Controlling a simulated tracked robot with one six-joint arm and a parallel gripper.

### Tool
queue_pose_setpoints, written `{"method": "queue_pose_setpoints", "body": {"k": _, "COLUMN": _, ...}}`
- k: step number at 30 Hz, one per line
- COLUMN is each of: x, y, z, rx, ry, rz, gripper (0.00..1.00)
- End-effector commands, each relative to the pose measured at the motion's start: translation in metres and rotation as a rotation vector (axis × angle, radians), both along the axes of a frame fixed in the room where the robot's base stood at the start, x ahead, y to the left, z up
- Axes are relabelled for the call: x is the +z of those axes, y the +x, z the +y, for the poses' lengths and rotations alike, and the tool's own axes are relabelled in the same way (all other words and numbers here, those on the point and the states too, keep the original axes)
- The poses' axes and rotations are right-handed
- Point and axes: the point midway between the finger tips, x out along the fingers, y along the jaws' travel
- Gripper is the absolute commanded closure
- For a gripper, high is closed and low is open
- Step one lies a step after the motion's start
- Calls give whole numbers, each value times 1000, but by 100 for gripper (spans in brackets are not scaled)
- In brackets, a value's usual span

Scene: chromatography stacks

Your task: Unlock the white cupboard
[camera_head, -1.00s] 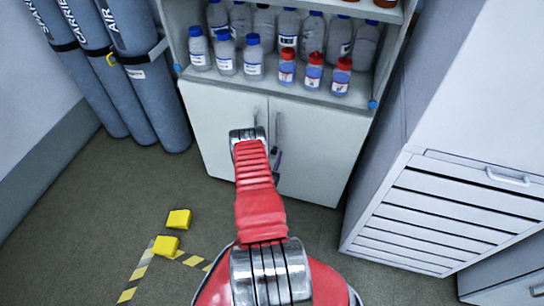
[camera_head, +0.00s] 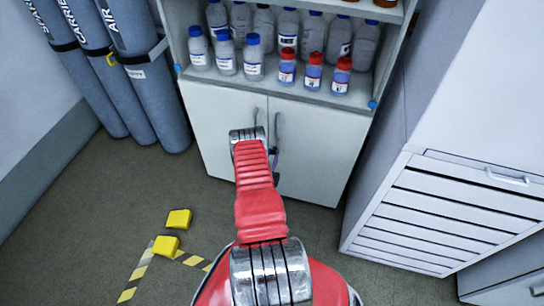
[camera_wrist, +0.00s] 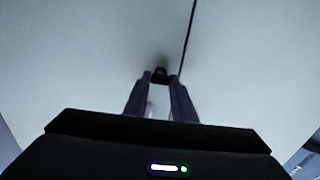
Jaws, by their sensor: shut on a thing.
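The white cupboard (camera_head: 320,160) stands ahead with both lower doors shut and upright handles near the middle seam. My gripper (camera_wrist: 161,78) is close to the door face in the wrist view, just left of the dark vertical seam. Its two fingers are shut on a small dark thing (camera_wrist: 160,74) at the door, which looks like a key or lock part; its exact shape is unclear. In the head view my arm hides part of the left door, and only a small dark part of my gripper (camera_head: 274,158) shows beside the right handle.
Bottles with blue and red caps (camera_head: 287,67) stand on the open shelf above the doors. Grey gas cylinders (camera_head: 140,75) are at left. A grey drawer cabinet (camera_head: 440,210) stands at right. Yellow blocks (camera_head: 179,219) lie on the floor at lower left.

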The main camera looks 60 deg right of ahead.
Motion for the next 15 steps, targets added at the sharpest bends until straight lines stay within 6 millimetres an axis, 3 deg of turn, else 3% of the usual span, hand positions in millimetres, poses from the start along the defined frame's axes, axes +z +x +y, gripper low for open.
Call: {"method": "queue_pose_setpoints", "body": {"k": 15, "x": 0, "y": 1, "z": -4, "rx": 0, "ry": -22, "rz": 139, "gripper": 99}}
